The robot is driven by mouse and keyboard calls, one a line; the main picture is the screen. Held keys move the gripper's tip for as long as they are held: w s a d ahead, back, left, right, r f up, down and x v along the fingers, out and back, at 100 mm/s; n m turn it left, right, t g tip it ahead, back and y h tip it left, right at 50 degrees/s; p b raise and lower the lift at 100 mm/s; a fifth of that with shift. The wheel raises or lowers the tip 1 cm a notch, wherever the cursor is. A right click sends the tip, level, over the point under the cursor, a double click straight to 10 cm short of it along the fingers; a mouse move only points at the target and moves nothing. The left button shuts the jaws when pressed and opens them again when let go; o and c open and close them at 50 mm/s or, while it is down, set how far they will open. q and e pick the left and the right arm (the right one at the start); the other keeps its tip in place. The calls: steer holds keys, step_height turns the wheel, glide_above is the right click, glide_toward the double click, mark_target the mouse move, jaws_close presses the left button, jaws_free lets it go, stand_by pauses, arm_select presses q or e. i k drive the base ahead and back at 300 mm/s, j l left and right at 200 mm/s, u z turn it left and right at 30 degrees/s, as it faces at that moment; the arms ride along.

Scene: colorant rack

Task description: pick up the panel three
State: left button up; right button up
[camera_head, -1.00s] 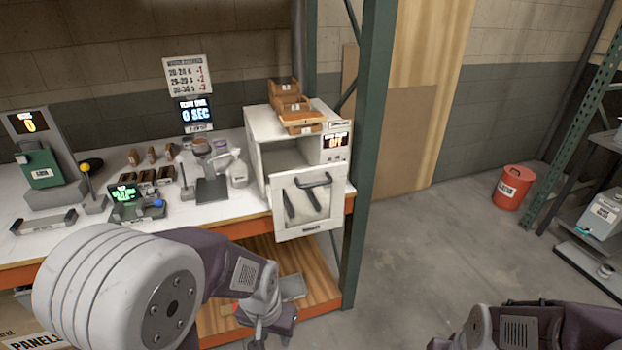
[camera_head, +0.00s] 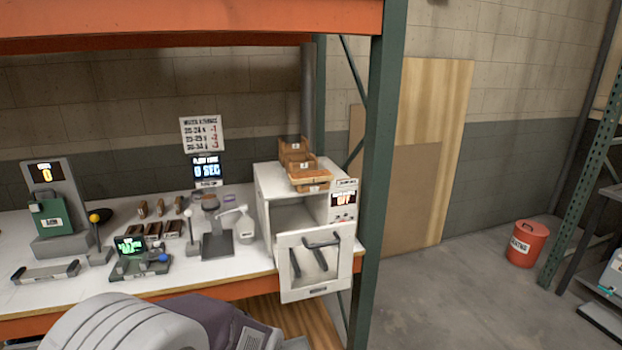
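I cannot tell which thing is panel three; no readable label marks it. Several small brown blocks (camera_head: 154,229) sit in two rows on the white table. Orange-brown wooden trays (camera_head: 310,174) with small white labels, too small to read, are stacked on top of the white oven-like box (camera_head: 268,187). Part of my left arm shows at the bottom left, but its gripper is below the frame. My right gripper is out of view too.
The box's front door (camera_head: 316,265) hangs open past the table edge. A green rack post (camera_head: 376,170) stands right of it. A scale-like device (camera_head: 140,257) and a green machine (camera_head: 50,218) are on the table. A red bin (camera_head: 527,243) stands on open floor.

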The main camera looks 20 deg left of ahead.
mark_target(321, 175)
steer(key=i+j+u, duration=0.2)
steer(key=j, duration=0.2)
steer(key=i+j+u, duration=0.2)
steer(key=j, duration=0.25)
steer(key=i+j+u, duration=0.2)
steer(key=j, duration=0.15)
steer(key=i+j+u, duration=0.2)
steer(key=j, duration=0.15)
steer(key=k+j, duration=0.05)
steer(key=k, duration=0.05)
